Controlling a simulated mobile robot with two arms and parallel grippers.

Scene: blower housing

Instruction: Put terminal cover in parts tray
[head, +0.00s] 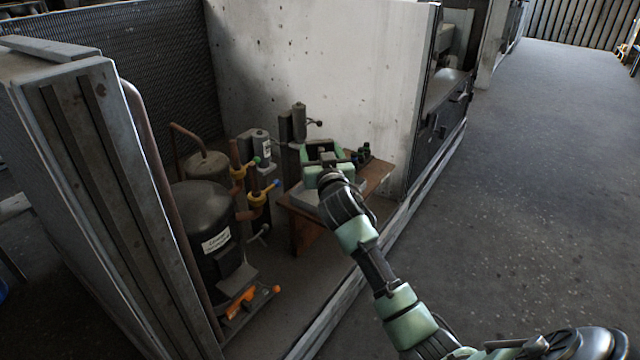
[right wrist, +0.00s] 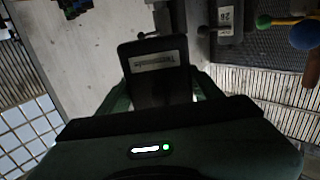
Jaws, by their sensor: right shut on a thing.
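The terminal cover (right wrist: 160,88) is a dark, flat plate with a pale label that seems to read "Terminals". In the right wrist view it sits between the two green fingers of my right gripper (right wrist: 160,95), which is shut on it. In the head view my right gripper (head: 324,160) is over the small wooden table, and the cover is hard to make out there. A grey tray (head: 303,196), which looks like the parts tray, lies on the table below and partly behind the gripper and wrist. My left gripper is not in view.
The wooden table (head: 378,176) holds small dark green bottles (head: 364,153) at its right. Left of it stand a black compressor (head: 203,210), copper pipes and valves with yellow fittings (head: 258,198). A pale wall (head: 330,70) rises behind. Open floor (head: 530,180) lies right.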

